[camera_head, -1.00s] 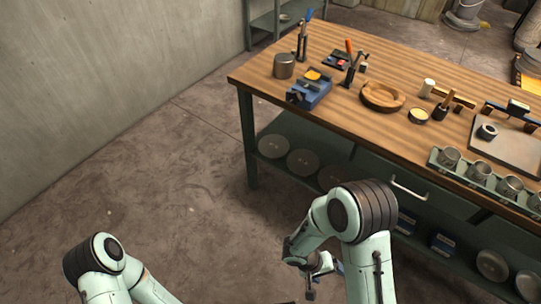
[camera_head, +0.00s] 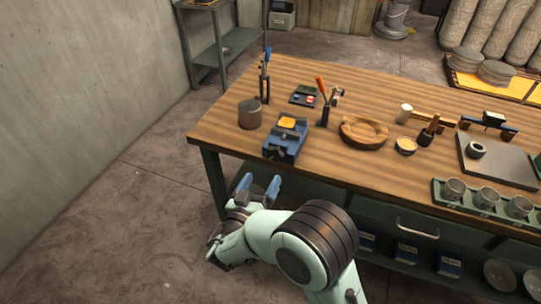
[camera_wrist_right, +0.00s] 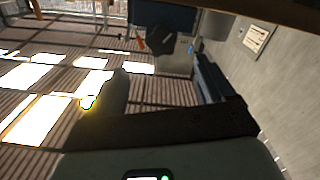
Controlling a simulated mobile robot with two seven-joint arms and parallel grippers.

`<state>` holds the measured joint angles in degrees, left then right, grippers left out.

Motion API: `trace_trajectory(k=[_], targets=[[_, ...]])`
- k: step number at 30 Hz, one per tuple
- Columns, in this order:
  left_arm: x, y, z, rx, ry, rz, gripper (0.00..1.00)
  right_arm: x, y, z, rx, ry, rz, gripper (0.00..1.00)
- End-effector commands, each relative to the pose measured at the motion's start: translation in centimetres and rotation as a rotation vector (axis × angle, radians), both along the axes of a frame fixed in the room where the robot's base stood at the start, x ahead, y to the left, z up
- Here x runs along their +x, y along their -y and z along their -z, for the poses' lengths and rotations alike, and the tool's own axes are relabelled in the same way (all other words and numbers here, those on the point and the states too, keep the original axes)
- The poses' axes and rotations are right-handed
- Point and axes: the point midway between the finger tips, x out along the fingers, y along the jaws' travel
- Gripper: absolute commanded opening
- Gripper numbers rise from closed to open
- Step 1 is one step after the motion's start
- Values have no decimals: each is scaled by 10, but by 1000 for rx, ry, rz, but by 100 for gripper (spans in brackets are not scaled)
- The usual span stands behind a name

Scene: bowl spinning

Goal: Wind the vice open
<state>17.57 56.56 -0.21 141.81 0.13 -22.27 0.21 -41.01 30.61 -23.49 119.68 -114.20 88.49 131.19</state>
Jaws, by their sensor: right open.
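The blue vice (camera_head: 284,142) sits on the wooden workbench (camera_head: 370,171) near its front left edge. A yellow-orange piece (camera_head: 287,123) shows at its top, between or on the jaws; I cannot tell which. The vice's handle is not clear at this size. My right gripper (camera_head: 258,187) has two blue fingers, open and empty, pointing up towards the bench just in front of its front edge. It is below the vice in the picture and apart from it. My left gripper is not in view. The right wrist view is dark and tilted, and I cannot make out the vice there.
A brown cylinder (camera_head: 250,114) stands left of the vice. A blue-handled tool (camera_head: 265,76) and an orange-handled tool (camera_head: 322,100) stand behind it. A wooden bowl (camera_head: 363,133) lies to the right. The bench front between vice and cup rack (camera_head: 480,199) is clear.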

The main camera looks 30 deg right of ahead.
Motion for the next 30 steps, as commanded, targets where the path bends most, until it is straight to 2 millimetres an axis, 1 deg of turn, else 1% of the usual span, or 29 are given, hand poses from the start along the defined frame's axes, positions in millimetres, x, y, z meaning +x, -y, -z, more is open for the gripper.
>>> trace_trajectory(k=[1, 6, 12, 18, 27, 28, 29, 30], targets=[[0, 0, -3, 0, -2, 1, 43, 8, 10, -1, 0, 0, 4, 82], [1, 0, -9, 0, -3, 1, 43, 32, 38, -1, -2, -1, 4, 82], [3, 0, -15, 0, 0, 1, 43, 54, 64, -1, -2, -2, 2, 82], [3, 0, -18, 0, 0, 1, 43, 64, 75, 0, 0, -4, 1, 82], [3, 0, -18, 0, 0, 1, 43, 66, 77, 1, 0, -4, 0, 82], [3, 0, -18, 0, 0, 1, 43, 66, 77, 1, 0, -4, 0, 76], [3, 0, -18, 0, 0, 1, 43, 66, 77, 1, 0, -4, 0, 66], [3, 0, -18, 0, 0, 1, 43, 65, 77, 1, 0, -4, 0, 53]])
